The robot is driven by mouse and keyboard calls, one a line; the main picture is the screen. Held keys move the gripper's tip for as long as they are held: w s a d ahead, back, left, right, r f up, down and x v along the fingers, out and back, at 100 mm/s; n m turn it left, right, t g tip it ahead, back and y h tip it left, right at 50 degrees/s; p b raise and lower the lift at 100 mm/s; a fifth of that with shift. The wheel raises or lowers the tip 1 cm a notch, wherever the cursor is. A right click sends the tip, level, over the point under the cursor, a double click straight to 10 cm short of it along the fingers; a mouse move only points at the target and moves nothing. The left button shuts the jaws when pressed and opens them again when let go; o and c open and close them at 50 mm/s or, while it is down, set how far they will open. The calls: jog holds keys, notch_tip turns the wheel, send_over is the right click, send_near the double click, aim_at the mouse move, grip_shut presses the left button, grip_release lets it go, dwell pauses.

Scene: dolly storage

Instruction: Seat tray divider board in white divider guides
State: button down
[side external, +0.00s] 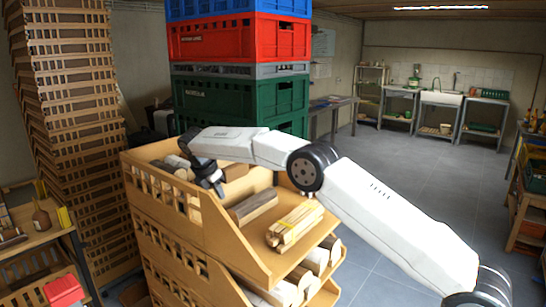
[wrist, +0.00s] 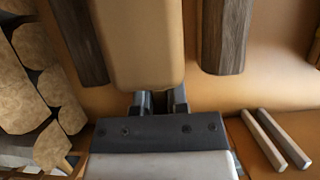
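My gripper (wrist: 160,98) reaches down inside the top wooden tray (side external: 245,262); its end also shows in the side external view (side external: 214,182). In the wrist view a wide tan board, seemingly the divider board (wrist: 138,45), lies right at the fingers, and its rounded near end covers the fingertips. A narrow gap shows between the fingers, but their grip on the board is hidden. Two pale parallel strips, perhaps the divider guides, are at the lower right (wrist: 262,143) (wrist: 278,138), apart from the board. A small tan surface, possibly the board (side external: 236,171), shows beside the gripper.
Dark wood blocks (wrist: 78,42) (wrist: 226,38) flank the board. Cut logs (wrist: 42,98) lie at the left. In the side external view a bundle of pale strips (side external: 294,226) lies in the tray. Stacked crates (side external: 240,97) stand behind it.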

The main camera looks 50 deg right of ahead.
jog(key=c, duration=0.8)
grip_release()
jog(key=shift+r, duration=0.15)
jog(key=shift+o, duration=1.2)
jog(key=shift+v, duration=3.8)
jog(key=shift+a, duration=0.1)
jog(key=shift+r, duration=0.1)
